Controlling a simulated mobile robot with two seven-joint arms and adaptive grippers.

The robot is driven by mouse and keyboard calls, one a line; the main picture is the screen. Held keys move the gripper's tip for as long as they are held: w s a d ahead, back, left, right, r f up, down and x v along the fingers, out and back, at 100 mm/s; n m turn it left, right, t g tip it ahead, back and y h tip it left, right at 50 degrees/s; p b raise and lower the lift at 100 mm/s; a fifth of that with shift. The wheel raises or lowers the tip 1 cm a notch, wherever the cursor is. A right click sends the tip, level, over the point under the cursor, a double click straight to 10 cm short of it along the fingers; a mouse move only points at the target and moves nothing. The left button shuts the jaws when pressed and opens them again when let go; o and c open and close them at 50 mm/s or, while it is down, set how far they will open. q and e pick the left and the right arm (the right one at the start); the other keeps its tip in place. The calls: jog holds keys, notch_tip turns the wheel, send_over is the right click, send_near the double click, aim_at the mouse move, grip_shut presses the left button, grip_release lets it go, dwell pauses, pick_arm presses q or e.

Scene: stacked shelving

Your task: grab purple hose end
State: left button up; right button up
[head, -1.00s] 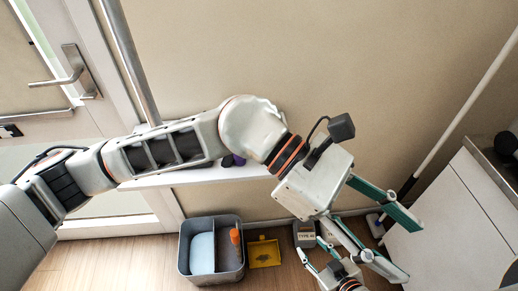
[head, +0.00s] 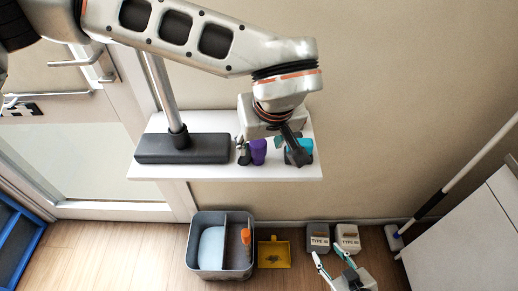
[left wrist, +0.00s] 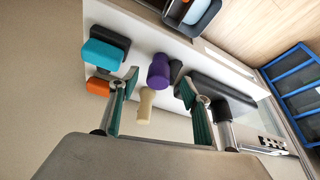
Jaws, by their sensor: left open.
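A purple hose end (head: 258,151) stands on the white wall shelf, next to a dark piece on its left. In the left wrist view the purple hose end (left wrist: 158,68) appears between and just beyond the fingertips of my left gripper (left wrist: 158,82). My left gripper (head: 260,143) is open above the shelf, its wrist partly covering the items there. Whether the fingers touch the purple piece cannot be told. A cream piece (left wrist: 146,104) lies nearer, also between the fingers. My right gripper (head: 327,252) is low near the floor, fingers apart and empty.
A teal piece (left wrist: 101,55) and an orange piece (left wrist: 98,86) sit beside one finger. A dark base with a metal pole (head: 182,148) fills the shelf's left.

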aim_at(258, 151)
pick_arm(q)
jog(key=x, duration=0.6)
jog(key=shift+w+f, duration=0.25)
jog(key=shift+w, duration=0.05)
jog(key=c, duration=1.3)
